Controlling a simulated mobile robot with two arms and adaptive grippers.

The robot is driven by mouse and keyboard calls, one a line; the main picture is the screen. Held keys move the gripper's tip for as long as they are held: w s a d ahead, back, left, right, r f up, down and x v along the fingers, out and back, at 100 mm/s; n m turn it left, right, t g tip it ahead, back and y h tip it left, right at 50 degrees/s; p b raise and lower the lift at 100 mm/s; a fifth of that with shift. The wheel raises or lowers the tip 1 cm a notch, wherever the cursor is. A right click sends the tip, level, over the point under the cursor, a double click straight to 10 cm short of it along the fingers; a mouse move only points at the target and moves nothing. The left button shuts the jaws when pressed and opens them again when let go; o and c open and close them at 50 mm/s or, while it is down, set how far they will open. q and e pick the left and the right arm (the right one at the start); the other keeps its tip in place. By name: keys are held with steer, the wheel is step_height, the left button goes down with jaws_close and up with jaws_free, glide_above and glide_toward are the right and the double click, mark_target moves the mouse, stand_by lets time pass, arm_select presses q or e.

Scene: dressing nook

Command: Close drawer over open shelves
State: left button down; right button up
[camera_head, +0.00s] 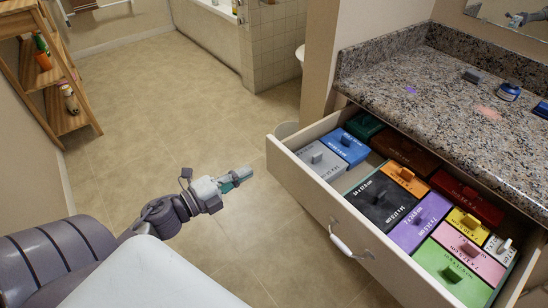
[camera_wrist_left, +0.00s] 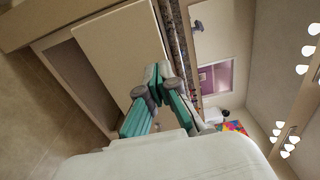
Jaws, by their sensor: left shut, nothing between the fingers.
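The drawer (camera_head: 312,187) is pulled well out from under the granite counter. Its pale front carries a curved white handle (camera_head: 347,241). Several coloured, labelled boxes with knobs lie inside it. My left gripper (camera_head: 246,174) is left of the drawer front, over the floor, apart from the drawer and handle. Its fingers are shut with nothing between them. In the left wrist view the teal-padded fingers (camera_wrist_left: 157,82) meet at their tips. Open shelves below the drawer are hidden in the head view. My right gripper is not seen.
The granite countertop (camera_head: 440,85) holds a few small items at the right. A wooden shelf rack (camera_head: 62,100) stands at the far left. Tiled floor (camera_head: 180,120) is clear left of the drawer.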

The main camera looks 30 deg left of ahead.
mark_target(282, 152)
arm_select(q)
steer(key=x, duration=0.9)
steer(key=shift+w, duration=0.1)
steer(key=shift+w+d+f, duration=0.1)
steer(key=shift+w+d, duration=0.05)
steer(key=shift+w, duration=0.15)
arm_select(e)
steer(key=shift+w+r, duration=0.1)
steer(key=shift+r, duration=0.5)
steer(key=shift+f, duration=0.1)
